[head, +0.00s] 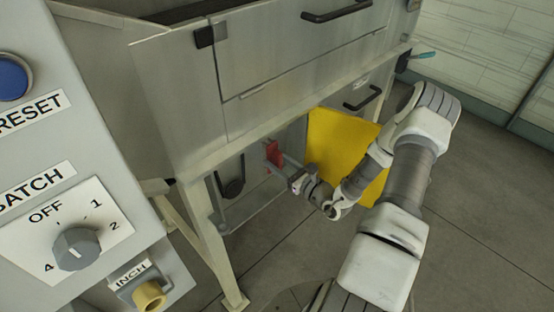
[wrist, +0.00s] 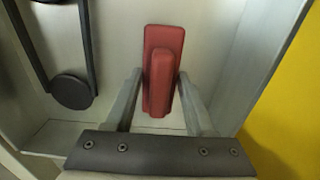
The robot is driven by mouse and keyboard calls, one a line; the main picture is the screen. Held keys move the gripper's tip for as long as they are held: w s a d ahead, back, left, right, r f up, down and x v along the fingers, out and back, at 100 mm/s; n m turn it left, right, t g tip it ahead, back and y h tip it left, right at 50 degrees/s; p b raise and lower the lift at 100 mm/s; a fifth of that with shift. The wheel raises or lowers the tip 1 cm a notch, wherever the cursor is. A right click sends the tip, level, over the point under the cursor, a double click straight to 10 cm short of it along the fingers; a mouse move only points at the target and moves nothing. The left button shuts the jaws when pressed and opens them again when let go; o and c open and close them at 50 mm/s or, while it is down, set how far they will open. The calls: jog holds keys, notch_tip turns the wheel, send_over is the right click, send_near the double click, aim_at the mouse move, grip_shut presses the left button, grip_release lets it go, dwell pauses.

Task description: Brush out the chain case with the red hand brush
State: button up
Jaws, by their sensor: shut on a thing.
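The red hand brush (head: 273,153) is in my gripper (head: 281,163), inside the opening of the chain case (head: 240,211). In the wrist view the red brush (wrist: 160,75) stands upright between the two grey fingers of my gripper (wrist: 160,85), which are shut on it. The brush is in front of the pale back wall of the chain case (wrist: 115,30). A black chain or belt with a round black wheel (wrist: 71,92) is to its left. The bristles are hidden, and I cannot tell whether they touch the wall.
A yellow panel (head: 335,145) stands just right of the case opening and shows in the wrist view (wrist: 290,110). The steel machine body (head: 270,70) overhangs the opening. A control panel (head: 75,190) with knob and buttons is at the near left. A support leg (head: 215,255) stands below.

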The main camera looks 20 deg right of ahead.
jog(key=shift+s+f+b, duration=0.1)
jog(key=shift+f+b, duration=0.55)
jog(key=shift+f, duration=0.55)
jog(key=shift+f+b, duration=1.15)
jog(key=shift+f, duration=0.55)
jog(key=shift+r, duration=0.1)
jog(key=shift+p+v, duration=0.5)
jog(key=shift+v, duration=2.4)
jog(key=shift+v, duration=1.5)
